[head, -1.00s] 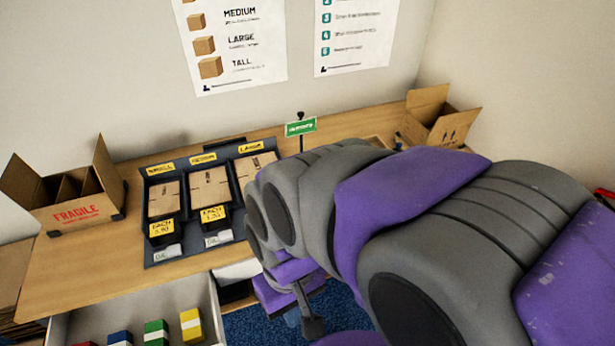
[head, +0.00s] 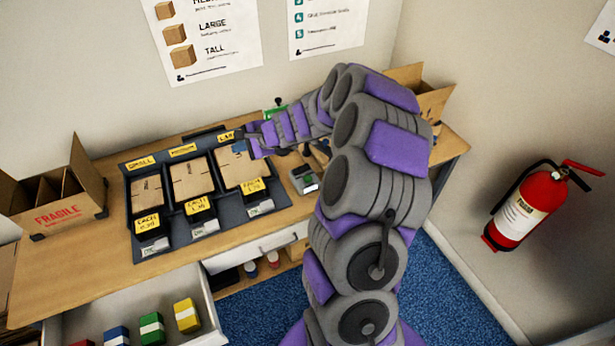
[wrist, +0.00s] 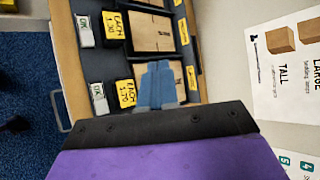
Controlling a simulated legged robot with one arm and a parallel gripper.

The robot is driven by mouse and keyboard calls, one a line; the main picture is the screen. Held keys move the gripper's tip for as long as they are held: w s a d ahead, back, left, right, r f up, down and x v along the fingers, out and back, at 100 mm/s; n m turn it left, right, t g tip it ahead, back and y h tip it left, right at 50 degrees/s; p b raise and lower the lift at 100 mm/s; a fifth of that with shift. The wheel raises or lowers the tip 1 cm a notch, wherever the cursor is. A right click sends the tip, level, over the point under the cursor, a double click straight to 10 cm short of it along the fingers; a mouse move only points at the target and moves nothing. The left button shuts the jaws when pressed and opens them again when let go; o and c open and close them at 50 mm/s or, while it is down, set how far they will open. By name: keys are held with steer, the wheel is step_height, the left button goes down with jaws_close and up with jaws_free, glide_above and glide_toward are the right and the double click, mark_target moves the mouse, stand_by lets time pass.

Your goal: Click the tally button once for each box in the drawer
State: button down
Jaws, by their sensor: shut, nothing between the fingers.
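The open white drawer (head: 212,308) is at the lower left of the head view. Several small banded boxes lie in a row in it: a yellow box (head: 187,315), a green box (head: 152,328), a blue box (head: 116,336) and a red one (head: 83,343) cut by the picture's edge. A small grey device (head: 303,179), perhaps the tally counter, sits on the desk right of the carton rack; I cannot make out its button. My gripper (head: 241,140) is over the rack's large slot, left of and beyond the device. Its blue fingers (wrist: 159,84) are shut and empty.
The dark rack (head: 190,237) holds flat cartons. An open carton marked fragile (head: 60,215) stands at the desk's left, another open carton (head: 435,105) at its right behind my arm. A fire extinguisher (head: 525,205) hangs on the right wall.

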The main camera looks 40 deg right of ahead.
steer(key=d+f+m+h, duration=0.35)
steer(key=d+f, duration=0.25)
steer(key=d, duration=0.4)
steer(key=m+h, duration=0.2)
steer(key=m, duration=0.4)
glide_above(309, 179)
step_height(309, 179, down, 8)
steer(key=shift+f+p, duration=0.2)
steer(key=shift+p, duration=0.25)
steer(key=shift+f, duration=0.15)
step_height(309, 179, down, 9)
steer(key=b, duration=0.7)
steer(key=shift+r, duration=0.2)
steer(key=shift+f, duration=0.15)
steer(key=shift+s+f+b, duration=0.1)
steer(key=shift+f+b, duration=0.05)
steer(key=shift+b, duration=0.2)
